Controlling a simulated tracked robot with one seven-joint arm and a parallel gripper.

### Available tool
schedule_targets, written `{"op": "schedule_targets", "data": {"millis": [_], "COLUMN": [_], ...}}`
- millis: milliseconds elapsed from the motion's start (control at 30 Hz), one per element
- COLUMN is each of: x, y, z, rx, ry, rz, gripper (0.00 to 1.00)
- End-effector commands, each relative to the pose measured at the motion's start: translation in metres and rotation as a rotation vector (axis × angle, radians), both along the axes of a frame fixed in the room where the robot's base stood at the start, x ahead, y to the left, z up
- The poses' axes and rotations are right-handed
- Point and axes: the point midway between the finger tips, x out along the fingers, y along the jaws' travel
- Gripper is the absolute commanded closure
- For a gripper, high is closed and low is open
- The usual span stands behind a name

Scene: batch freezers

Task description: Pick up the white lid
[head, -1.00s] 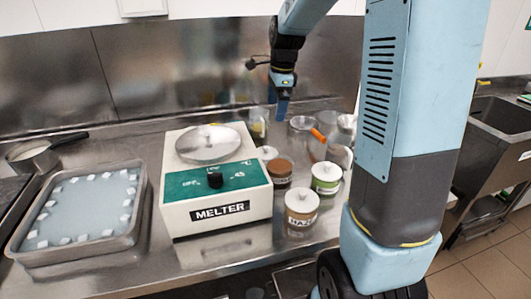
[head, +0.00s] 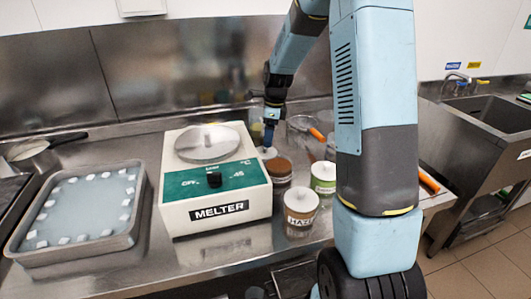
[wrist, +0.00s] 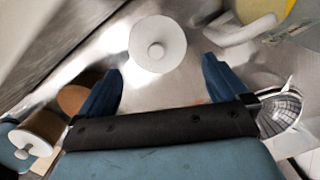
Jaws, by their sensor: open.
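A round white lid with a small centre knob (wrist: 157,45) lies in the wrist view just beyond my fingertips, between their lines. It is probably the pale disc behind the melter's right side in the head view (head: 266,153), mostly low under my gripper. My gripper (wrist: 160,72) is open and empty, with one blue finger on each side of the lid's line and apart from it. In the head view my gripper (head: 269,136) points down above the lid; the fingertips are small there, and the gap is unclear.
The melter (head: 215,185) stands directly left. Jars stand close by: a brown one (head: 280,172), a green-labelled one (head: 324,178) and a hazelnut-labelled one (head: 300,212). An orange-handled tool (head: 317,134) is behind. A tray (head: 140,205) holds white cubes at the far left.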

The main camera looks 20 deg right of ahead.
Motion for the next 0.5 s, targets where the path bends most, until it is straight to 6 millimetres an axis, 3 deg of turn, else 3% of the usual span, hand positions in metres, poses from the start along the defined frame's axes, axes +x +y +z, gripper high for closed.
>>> {"op": "schedule_targets", "data": {"millis": [167,500], "x": [0.0,0.002], "y": [0.002,0.011], "z": [-0.009,-0.049], "rx": [-0.001,0.0], "ry": [0.001,0.001], "rz": [0.0,-0.002], "gripper": [0.0,0.0]}}
